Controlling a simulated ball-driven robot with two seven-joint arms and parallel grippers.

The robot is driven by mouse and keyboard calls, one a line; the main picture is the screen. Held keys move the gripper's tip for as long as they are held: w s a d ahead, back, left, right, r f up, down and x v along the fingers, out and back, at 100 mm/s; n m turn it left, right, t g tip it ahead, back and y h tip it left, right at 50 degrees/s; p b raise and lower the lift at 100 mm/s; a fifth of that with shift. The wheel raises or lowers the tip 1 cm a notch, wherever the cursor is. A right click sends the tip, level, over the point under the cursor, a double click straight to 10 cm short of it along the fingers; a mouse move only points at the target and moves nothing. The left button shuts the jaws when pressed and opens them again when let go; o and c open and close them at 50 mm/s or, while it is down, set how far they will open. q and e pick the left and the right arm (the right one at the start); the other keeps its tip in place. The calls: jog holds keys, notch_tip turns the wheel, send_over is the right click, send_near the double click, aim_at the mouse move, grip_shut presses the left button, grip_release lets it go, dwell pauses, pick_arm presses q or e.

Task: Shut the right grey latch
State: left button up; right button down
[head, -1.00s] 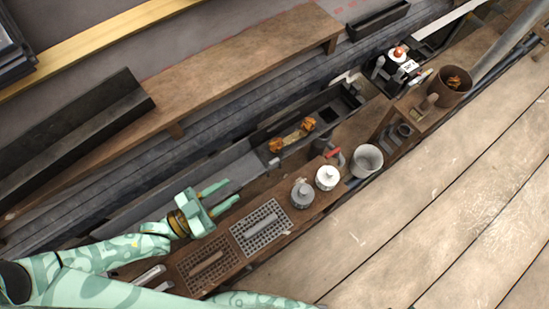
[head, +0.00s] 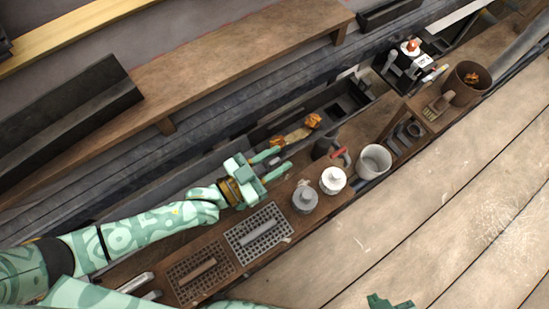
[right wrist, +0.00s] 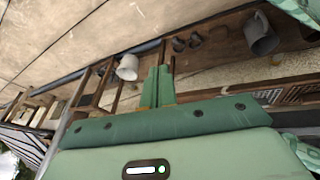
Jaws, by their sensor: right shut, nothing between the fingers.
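A black box (head: 403,72) with a white top and an orange-red knob (head: 411,46) stands at the upper right in the head view. A grey upright piece (head: 391,57) shows at its left and a grey piece (head: 426,61) at its right. They look like latches, but they are too small to tell whether either is open or shut. My left gripper (head: 283,158) is open and empty over the bench, well left of the box. My right gripper shows partly at the bottom edge in the head view. In the right wrist view its fingers (right wrist: 157,72) are shut and empty.
A grey pot (head: 305,200), a white pot (head: 333,181), a pale bucket (head: 374,161) and a brown bucket (head: 467,84) line the bench. Perforated trays (head: 258,232) lie at its near end. The wooden planks (head: 420,220) at right are mostly clear.

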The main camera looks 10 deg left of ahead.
pick_arm(q)
grip_shut()
jog(key=shift+a, duration=0.1)
pick_arm(e)
jog(key=shift+s, duration=0.1)
pick_arm(q)
jog(key=shift+w+a+n+p, duration=0.25)
jog(key=shift+w+n+p, duration=0.05)
jog(key=shift+n, duration=0.8)
jog(key=shift+w+a+f+n, duration=0.15)
jog(key=shift+a+n, duration=0.05)
jog(key=shift+n, duration=0.6)
jog(key=shift+w+a+f+n, duration=0.15)
jog(key=shift+w+a+n, duration=0.05)
jog(key=shift+n, duration=0.55)
jog(key=shift+w+a+f+n, duration=0.15)
jog(key=shift+n, duration=0.6)
pick_arm(e)
jog(key=shift+s+d+f, duration=0.35)
jog(key=shift+d, duration=0.1)
jog(key=shift+s+g, duration=0.15)
jog(key=shift+g, duration=0.15)
